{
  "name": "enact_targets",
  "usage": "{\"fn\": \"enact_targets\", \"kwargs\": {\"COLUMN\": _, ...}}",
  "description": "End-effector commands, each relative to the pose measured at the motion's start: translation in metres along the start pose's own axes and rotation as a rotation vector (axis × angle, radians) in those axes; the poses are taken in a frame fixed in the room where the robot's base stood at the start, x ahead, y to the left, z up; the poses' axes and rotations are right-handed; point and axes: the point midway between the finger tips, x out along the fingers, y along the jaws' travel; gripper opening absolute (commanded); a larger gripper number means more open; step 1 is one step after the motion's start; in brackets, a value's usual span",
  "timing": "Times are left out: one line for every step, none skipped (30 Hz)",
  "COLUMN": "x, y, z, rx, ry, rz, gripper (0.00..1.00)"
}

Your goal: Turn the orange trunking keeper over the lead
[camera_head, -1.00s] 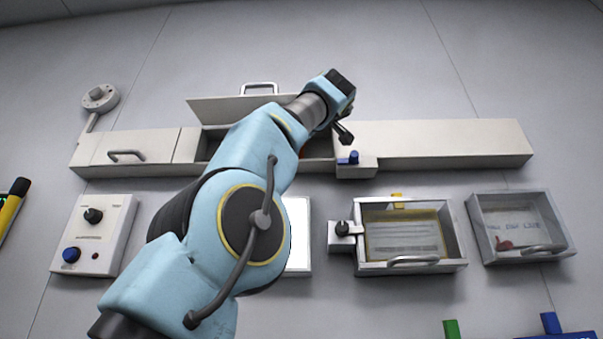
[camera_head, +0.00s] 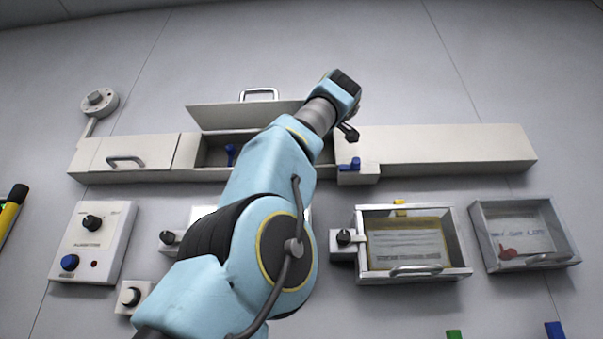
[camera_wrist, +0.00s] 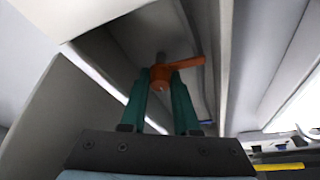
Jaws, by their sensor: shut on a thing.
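The orange trunking keeper (camera_wrist: 166,75) shows in the wrist view inside the open trunking, its arm pointing right. My gripper (camera_wrist: 160,82) has its two green fingers shut on the keeper's body, one on each side. In the head view my arm and wrist cover the right part of the open trunking section (camera_head: 215,150), so the keeper and fingertips are hidden there. The hinged trunking lid (camera_head: 240,113) stands open above the section. I cannot make out the lead clearly in either view.
A blue toggle (camera_head: 230,154) shows inside the trunking, and a blue latch (camera_head: 351,165) sits at its right. Closed trunking runs to both sides.

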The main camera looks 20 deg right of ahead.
Motion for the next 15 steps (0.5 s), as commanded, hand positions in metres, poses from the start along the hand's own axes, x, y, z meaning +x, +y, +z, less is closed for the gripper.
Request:
{"fn": "enact_targets", "kwargs": {"x": 0.0006, "y": -0.0010, "z": 0.0053, "rx": 0.000, "ry": -0.008, "rz": -0.003, "gripper": 0.00}}
{"fn": "enact_targets", "kwargs": {"x": 0.0006, "y": -0.0010, "z": 0.0053, "rx": 0.000, "ry": -0.009, "rz": -0.004, "gripper": 0.00}}
{"fn": "enact_targets", "kwargs": {"x": 0.0005, "y": -0.0010, "z": 0.0055, "rx": -0.001, "ry": -0.009, "rz": -0.004, "gripper": 0.00}}
{"fn": "enact_targets", "kwargs": {"x": 0.0005, "y": -0.0011, "z": 0.0055, "rx": -0.001, "ry": -0.009, "rz": -0.004, "gripper": 0.00}}
{"fn": "enact_targets", "kwargs": {"x": 0.0005, "y": -0.0011, "z": 0.0056, "rx": -0.001, "ry": -0.009, "rz": -0.004, "gripper": 0.00}}
{"fn": "enact_targets", "kwargs": {"x": 0.0005, "y": -0.0011, "z": 0.0057, "rx": -0.002, "ry": -0.009, "rz": -0.004, "gripper": 0.00}}
{"fn": "enact_targets", "kwargs": {"x": 0.0005, "y": -0.0011, "z": 0.0057, "rx": -0.002, "ry": -0.009, "rz": -0.004, "gripper": 0.00}}
{"fn": "enact_targets", "kwargs": {"x": 0.0005, "y": -0.0011, "z": 0.0058, "rx": -0.002, "ry": -0.009, "rz": -0.004, "gripper": 0.00}}
{"fn": "enact_targets", "kwargs": {"x": 0.0005, "y": -0.0011, "z": 0.0058, "rx": -0.002, "ry": -0.009, "rz": -0.004, "gripper": 0.00}}
{"fn": "enact_targets", "kwargs": {"x": 0.0005, "y": -0.0012, "z": 0.0058, "rx": -0.002, "ry": -0.009, "rz": -0.004, "gripper": 0.00}}
{"fn": "enact_targets", "kwargs": {"x": 0.0005, "y": -0.0012, "z": 0.0059, "rx": -0.002, "ry": -0.010, "rz": -0.004, "gripper": 0.00}}
{"fn": "enact_targets", "kwargs": {"x": 0.0005, "y": -0.0012, "z": 0.0060, "rx": -0.002, "ry": -0.010, "rz": -0.004, "gripper": 0.00}}
{"fn": "enact_targets", "kwargs": {"x": 0.0005, "y": -0.0012, "z": 0.0060, "rx": -0.001, "ry": -0.010, "rz": -0.004, "gripper": 0.00}}
{"fn": "enact_targets", "kwargs": {"x": 0.0005, "y": -0.0012, "z": 0.0061, "rx": -0.002, "ry": -0.010, "rz": -0.004, "gripper": 0.00}}
{"fn": "enact_targets", "kwargs": {"x": 0.0005, "y": -0.0012, "z": 0.0061, "rx": -0.001, "ry": -0.010, "rz": -0.004, "gripper": 0.34}}
